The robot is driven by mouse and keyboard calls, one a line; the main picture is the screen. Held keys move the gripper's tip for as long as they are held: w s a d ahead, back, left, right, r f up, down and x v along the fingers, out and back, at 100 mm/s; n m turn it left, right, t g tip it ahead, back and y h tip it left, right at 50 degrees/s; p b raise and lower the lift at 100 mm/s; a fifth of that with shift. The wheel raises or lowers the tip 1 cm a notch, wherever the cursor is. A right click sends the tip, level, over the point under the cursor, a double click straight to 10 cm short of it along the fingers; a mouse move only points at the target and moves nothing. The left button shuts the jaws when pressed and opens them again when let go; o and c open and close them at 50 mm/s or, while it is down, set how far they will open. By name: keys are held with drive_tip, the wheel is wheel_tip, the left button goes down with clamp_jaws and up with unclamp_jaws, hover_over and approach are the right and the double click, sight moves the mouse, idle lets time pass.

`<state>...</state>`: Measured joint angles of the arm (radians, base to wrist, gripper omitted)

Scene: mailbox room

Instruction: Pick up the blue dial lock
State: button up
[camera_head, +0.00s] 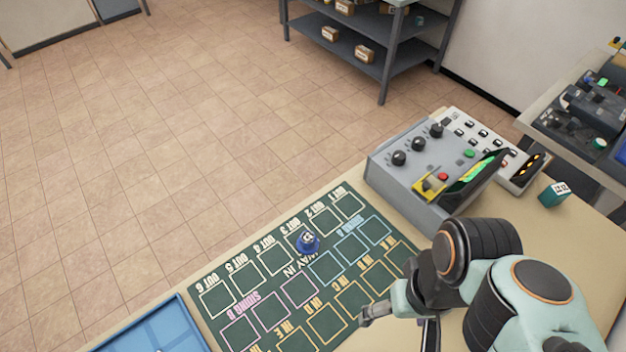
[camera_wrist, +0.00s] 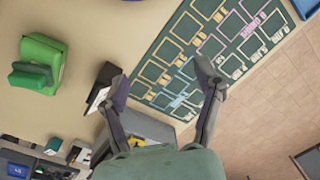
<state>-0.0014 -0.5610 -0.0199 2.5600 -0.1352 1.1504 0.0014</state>
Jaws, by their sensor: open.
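The blue dial lock (camera_head: 307,241) is a small round blue piece with a pale marking on top. It sits on the dark green mat (camera_head: 268,295), among its printed outlined squares near the OUT row, in the head view. My gripper (camera_head: 398,325) is open and empty, to the right of the lock and nearer the camera, apart from it. In the wrist view my gripper (camera_wrist: 163,85) has its two fingers spread, with the mat (camera_wrist: 150,98) beyond them. I cannot make out the lock in the wrist view.
A grey control console (camera_head: 425,165) with black knobs stands beyond the mat on the right. A blue tray (camera_head: 165,330) lies at the mat's left. A teal box (camera_head: 554,193) is far right. A green object (camera_wrist: 38,65) shows in the wrist view. Mat space around the lock is clear.

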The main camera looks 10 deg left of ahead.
drive_tip(key=w+r+m+t, duration=0.3)
drive_tip(key=w+t, duration=0.1)
drive_tip(key=w, duration=0.7)
drive_tip(key=n+g, duration=0.2)
hover_over(308, 238)
drive_tip(key=shift+h, duration=0.4)
drive_tip(key=f, duration=2)
drive_tip(key=shift+s+f, duration=0.3)
drive_tip(key=shift+s, duration=0.1)
drive_tip(key=shift+n, duration=0.3)
drive_tip(key=shift+w+f, duration=0.15)
drive_tip(key=shift+f, duration=0.9)
drive_tip(key=shift+w+f, duration=0.2)
drive_tip(key=shift+f, duration=0.85)
drive_tip(key=shift+w+f, duration=0.15)
drive_tip(key=shift+f, duration=0.9)
clamp_jaws()
